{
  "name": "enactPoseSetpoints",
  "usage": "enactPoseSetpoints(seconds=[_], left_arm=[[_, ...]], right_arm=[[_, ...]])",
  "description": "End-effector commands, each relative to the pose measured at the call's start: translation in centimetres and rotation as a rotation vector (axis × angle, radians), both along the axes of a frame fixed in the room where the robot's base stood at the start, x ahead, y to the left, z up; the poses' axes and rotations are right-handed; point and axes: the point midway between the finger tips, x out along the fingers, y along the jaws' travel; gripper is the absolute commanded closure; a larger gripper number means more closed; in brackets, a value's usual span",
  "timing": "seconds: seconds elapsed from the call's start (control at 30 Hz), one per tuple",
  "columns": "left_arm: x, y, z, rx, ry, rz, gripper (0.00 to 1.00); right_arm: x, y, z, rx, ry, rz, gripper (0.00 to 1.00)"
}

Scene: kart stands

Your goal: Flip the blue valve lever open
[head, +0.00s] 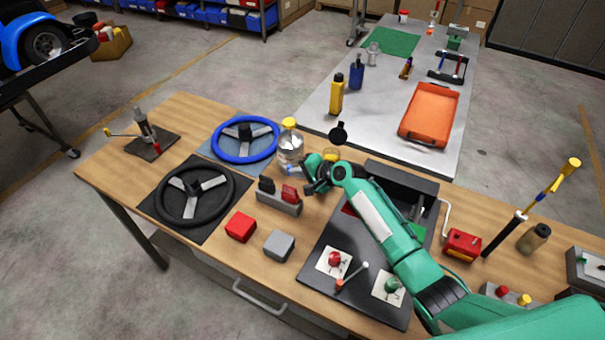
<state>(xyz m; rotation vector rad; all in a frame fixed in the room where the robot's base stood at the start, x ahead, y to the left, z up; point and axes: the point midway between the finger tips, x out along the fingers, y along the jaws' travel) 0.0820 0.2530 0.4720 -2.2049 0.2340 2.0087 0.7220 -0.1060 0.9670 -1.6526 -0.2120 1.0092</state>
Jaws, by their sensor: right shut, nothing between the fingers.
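A clear jug (290,147) with a yellow cap stands on the wooden workbench (262,262), behind the small block holder. A small blue part, which looks like the valve lever (292,170), shows low at the jug's front. My right gripper (308,184) is shut and empty, just right of the blue part and close to it. I cannot tell whether they touch, and the gripper hides part of that area. The lever is too small to tell its angle. My left gripper is out of view.
A blue steering wheel (243,158) lies left of the jug and a black one (160,198) farther left. A grey holder with dark and red blocks (278,204) stands in front. Red (241,227) and grey (279,245) blocks lie nearer. A dark tray (335,289) lies below my right arm.

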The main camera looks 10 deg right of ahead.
Motion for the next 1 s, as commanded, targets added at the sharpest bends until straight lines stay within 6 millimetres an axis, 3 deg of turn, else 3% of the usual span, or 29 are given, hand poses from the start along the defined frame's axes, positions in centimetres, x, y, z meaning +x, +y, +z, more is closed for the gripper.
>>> enactPoseSetpoints(seconds=[0.27,1.0], left_arm=[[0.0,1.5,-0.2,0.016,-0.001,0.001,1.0],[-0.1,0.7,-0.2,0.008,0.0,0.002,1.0]], right_arm=[[0.7,0.9,-0.1,0.001,0.001,0.0,1.0],[1.0,1.2,0.1,0.001,0.001,-0.001,1.0]])
